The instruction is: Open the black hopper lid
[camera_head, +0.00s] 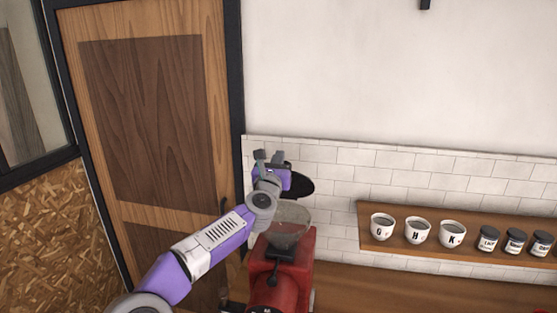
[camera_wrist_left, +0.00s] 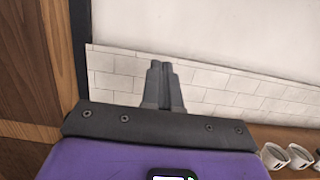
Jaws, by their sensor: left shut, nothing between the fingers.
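The black hopper lid (camera_head: 302,188) shows in the head view as a dark disc above the clear hopper (camera_head: 290,220) of the red grinder (camera_head: 285,278). The lid looks raised off the hopper rim, and its left part is hidden behind my left gripper. My left gripper (camera_head: 268,155) is shut and empty, just up and left of the lid, with its fingers pointing up. I cannot tell whether it touches the lid. In the left wrist view the closed fingers (camera_wrist_left: 163,72) stand against the wall, and no lid shows there. My right gripper is not in view.
A wooden shelf (camera_head: 375,243) to the right holds lettered white cups (camera_head: 418,231) and several dark jars (camera_head: 515,241). A wooden door (camera_head: 150,110) is at the left. A white tiled wall (camera_head: 400,170) stands behind the grinder.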

